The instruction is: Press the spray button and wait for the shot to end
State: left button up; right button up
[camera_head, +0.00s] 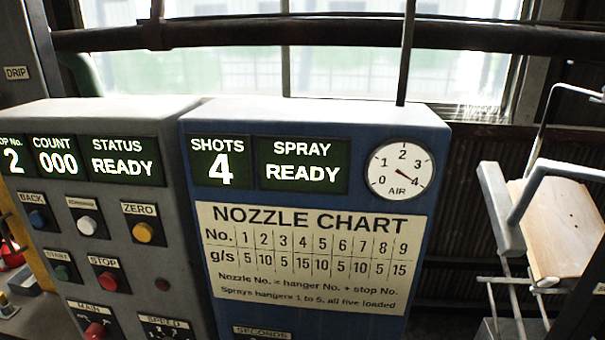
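The blue spray panel (310,120) stands in the middle of the view. Its shots display (221,162) reads 4, and its spray display (302,166) reads READY. The round air gauge (400,168) has its needle near 4. A nozzle chart (312,255) is fixed below them. A SECONDS label (262,333) shows at the bottom edge, where the panel is cut off. No button marked spray is in view. Neither of my grippers is in view.
A grey control panel (150,235) on the left shows count 000, status READY and several buttons, including red STOP (108,282) and yellow ZERO (143,232). On the right is a pale metal frame with a wooden board (560,225). A dark rail (300,36) crosses above.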

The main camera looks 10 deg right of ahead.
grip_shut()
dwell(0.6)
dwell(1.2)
